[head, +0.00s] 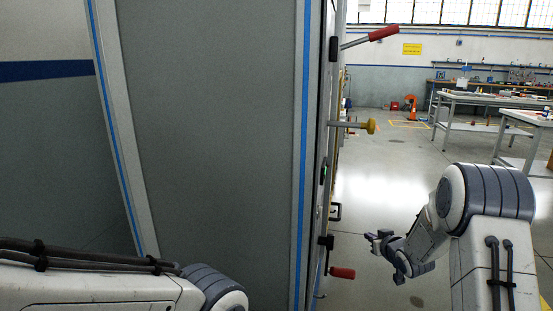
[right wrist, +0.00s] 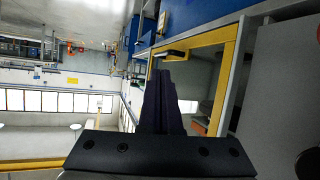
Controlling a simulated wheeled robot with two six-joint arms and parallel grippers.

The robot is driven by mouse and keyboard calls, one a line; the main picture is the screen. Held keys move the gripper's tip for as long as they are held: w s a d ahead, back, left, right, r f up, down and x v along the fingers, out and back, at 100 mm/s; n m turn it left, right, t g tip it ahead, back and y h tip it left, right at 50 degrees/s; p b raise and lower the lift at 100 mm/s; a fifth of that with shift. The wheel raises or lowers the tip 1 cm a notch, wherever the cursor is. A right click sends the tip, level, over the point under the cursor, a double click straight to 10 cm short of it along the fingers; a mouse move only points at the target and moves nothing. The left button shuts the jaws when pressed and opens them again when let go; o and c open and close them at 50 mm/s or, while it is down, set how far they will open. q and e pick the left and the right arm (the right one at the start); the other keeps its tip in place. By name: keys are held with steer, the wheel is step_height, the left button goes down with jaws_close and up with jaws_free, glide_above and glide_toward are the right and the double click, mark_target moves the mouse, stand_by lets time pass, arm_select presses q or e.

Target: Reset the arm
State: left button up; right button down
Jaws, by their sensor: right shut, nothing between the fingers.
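My right arm comes in from the right in the head view. Its gripper (head: 376,237) hangs in free air to the right of the tall grey cabinet (head: 210,120), apart from it. In the right wrist view the fingers (right wrist: 165,75) are together, with nothing between them. My left arm (head: 110,285) crosses the lower left of the head view in front of the cabinet; its gripper is out of view.
A red-handled lever (head: 382,33), a yellow knob (head: 370,126) and a lower red handle (head: 342,272) stick out from the cabinet's right side. Workbenches (head: 485,100) stand far back right. The floor between is clear.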

steer(key=s+a+m+g, duration=0.1)
steer(key=s+a+g, duration=0.25)
steer(key=s, duration=0.75)
steer(key=s+a+g+h, duration=0.1)
steer(key=s+a+g, duration=0.25)
steer(key=s, duration=0.75)
steer(key=s+a+m+g, duration=0.1)
steer(key=s+a+g, duration=0.25)
steer(key=s, duration=0.65)
steer(key=s+a+r+n+g+y, duration=0.1)
steer(key=s+a+r+n, duration=0.25)
steer(key=s+a, duration=0.35)
steer(key=s+a+r+n+g, duration=0.2)
steer(key=s+a+n, duration=0.2)
steer(key=s+a, duration=0.25)
step_height(320, 180, up, 24)
steer(key=p, duration=2.4)
steer(key=shift+f+t, duration=0.1)
steer(key=shift+t, duration=0.15)
